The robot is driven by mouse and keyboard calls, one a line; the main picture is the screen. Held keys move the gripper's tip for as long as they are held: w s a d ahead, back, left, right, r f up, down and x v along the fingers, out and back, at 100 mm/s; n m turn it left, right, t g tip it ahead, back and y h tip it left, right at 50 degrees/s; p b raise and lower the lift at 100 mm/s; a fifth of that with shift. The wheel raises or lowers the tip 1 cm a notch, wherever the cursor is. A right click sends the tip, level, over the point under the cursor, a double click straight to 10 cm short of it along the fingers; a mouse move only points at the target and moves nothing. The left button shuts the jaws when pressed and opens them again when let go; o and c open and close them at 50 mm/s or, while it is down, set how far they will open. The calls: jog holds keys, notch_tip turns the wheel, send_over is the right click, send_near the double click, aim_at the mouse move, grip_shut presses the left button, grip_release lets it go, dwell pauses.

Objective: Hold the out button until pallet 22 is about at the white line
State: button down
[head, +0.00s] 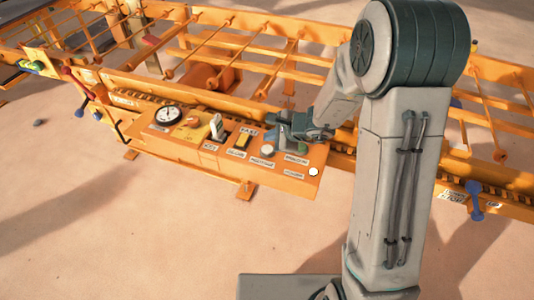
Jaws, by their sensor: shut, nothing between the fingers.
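An orange control panel (178,142) stands beside the orange frame. My gripper (284,138) is shut and empty, low over the right part of the panel. The small labels are too blurred to read, so I cannot tell which button is the out button. I cannot tell whether my fingertips touch a button, as the gripper hides that spot. I cannot make out pallet 22 or the white line.
A dial gauge (168,115) and a white switch (218,130) are on the panel's left half. A white hexagonal piece (313,171) sits near its right end. The sandy floor in front is mostly clear.

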aim_at(267, 150)
jog(key=shift+f+b, duration=0.8)
jog(key=shift+f, duration=0.25)
dwell(1.3)
jog(key=shift+f+b, duration=0.45)
jog(key=shift+b, duration=0.25)
